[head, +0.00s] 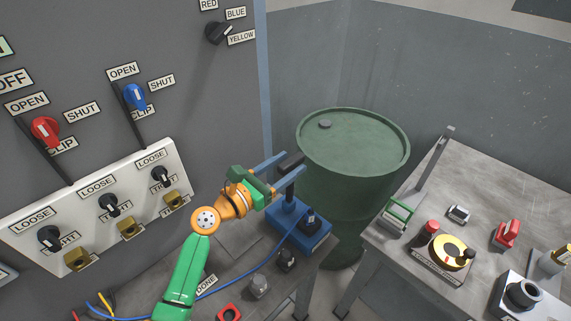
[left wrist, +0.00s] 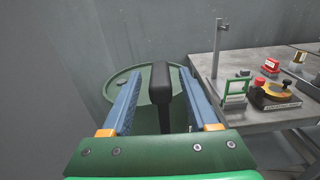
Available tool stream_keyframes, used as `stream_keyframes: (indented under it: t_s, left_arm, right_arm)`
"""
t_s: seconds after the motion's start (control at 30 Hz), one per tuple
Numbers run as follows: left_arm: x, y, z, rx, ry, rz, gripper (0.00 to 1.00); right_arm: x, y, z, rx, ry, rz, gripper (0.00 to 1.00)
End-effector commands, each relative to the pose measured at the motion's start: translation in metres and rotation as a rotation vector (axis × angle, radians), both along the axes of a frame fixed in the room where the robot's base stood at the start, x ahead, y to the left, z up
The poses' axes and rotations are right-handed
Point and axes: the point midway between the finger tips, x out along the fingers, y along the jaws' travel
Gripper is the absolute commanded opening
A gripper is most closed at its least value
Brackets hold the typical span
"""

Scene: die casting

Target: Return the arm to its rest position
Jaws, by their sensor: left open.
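My left gripper (head: 294,161) is at the end of the green and orange arm in the head view. Its two blue fingers are apart. A black handle (left wrist: 161,95) stands between the fingers in the left wrist view, with a gap visible on each side. In the head view the black handle (head: 290,162) shows at the fingertips, above a blue base (head: 312,240) on the low bench. My right gripper is not in view.
A green drum (head: 352,150) stands behind the gripper. A grey panel (head: 190,90) with knobs and labels rises at left. A table (head: 385,245) at right holds a green-framed item, a yellow dial and red parts. A blue cable (head: 250,275) crosses the low bench.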

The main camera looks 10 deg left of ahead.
Motion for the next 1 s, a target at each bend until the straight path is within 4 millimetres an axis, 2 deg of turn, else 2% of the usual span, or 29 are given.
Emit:
stream_keyframes:
  t_s: [0.1, 0.2, 0.6, 0.67, 0.8, 1.0]
  left_arm:
    - [-0.014, 0.011, -0.001, 0.001, 0.001, 0.0, 0.6]
    - [-0.019, 0.014, 0.0, -0.001, 0.001, 0.0, 0.6]
    - [-0.019, 0.014, 0.001, -0.001, 0.001, 0.0, 0.6]
    - [-0.019, 0.014, 0.009, -0.001, 0.001, 0.0, 0.6]
    - [-0.019, 0.014, 0.045, -0.001, 0.0, 0.0, 0.6]
    - [-0.019, 0.014, 0.08, -0.001, 0.001, 0.0, 0.6]
  right_arm:
    - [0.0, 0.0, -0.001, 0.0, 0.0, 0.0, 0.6]
    - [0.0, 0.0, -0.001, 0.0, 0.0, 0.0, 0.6]
    - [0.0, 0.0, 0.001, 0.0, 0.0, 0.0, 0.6]
    - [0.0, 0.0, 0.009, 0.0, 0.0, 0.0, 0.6]
    - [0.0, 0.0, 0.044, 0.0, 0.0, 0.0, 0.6]
    - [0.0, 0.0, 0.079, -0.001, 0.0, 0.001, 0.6]
